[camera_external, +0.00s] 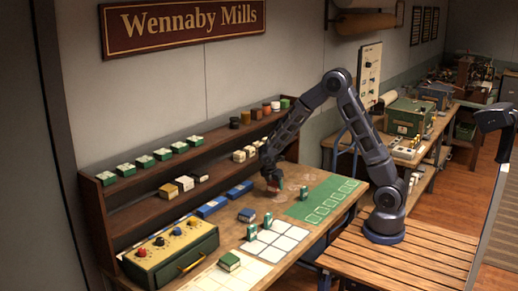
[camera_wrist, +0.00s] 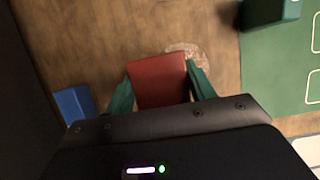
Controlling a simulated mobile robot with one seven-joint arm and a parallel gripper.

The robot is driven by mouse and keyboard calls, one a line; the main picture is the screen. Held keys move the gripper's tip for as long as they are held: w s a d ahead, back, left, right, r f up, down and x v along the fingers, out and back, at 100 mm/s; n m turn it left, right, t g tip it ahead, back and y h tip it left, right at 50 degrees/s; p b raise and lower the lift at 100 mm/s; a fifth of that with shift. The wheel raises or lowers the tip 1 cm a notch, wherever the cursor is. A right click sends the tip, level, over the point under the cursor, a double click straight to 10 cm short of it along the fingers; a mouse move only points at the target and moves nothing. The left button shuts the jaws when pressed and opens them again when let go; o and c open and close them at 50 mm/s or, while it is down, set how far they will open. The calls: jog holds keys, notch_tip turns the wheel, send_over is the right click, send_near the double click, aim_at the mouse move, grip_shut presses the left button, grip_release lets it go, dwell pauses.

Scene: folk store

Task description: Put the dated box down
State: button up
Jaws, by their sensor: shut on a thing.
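My gripper (camera_external: 273,179) is low over the wooden workbench (camera_external: 228,228), in front of the shelf. In the wrist view, my gripper (camera_wrist: 160,88) has its two greenish fingers on either side of a red box (camera_wrist: 158,78), shut on it. The red box also shows as a small reddish patch at the fingertips in the external view (camera_external: 274,187). No date can be read on it. I cannot tell whether its underside touches the bench. A green mat with outlined squares (camera_external: 318,204) lies right of the gripper.
A small green box (camera_external: 303,194) stands at the mat's left edge. More green boxes (camera_external: 228,262) stand on and near a white grid sheet (camera_external: 289,232). Blue boxes (camera_external: 212,207) lie left of the gripper. A control box with knobs (camera_external: 172,252) and the stocked shelf (camera_external: 140,208) border the bench.

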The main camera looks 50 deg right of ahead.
jog(key=shift+f, duration=1.8)
jog(key=shift+f, duration=0.15)
jog(key=o, duration=1)
jog(key=v, duration=1.2)
notch_tip(320, 180, up, 9)
jog(key=m, duration=0.4)
send_over(275, 190)
jog(key=s+d, duration=0.1)
jog(key=s, duration=0.3)
jog(key=s+d+r+m+t+y, duration=0.1)
jog(key=s+r+m, duration=0.3)
jog(key=s, duration=0.5)
jog(key=s+d+r+m+t+y, duration=0.2)
jog(key=s+r+m, duration=0.2)
jog(key=s, duration=0.6)
jog(key=s+d+r+m+t+y, duration=0.1)
jog(key=s+r+m, duration=0.3)
jog(key=s, duration=0.6)
jog(key=shift+s+d+r+m+t, duration=0.15)
jog(key=shift+d+m, duration=0.15)
jog(key=shift+m, duration=0.2)
jog(key=shift+s+d+r+m+t, duration=0.15)
jog(key=shift+d+m, duration=0.1)
jog(key=shift+m, duration=0.25)
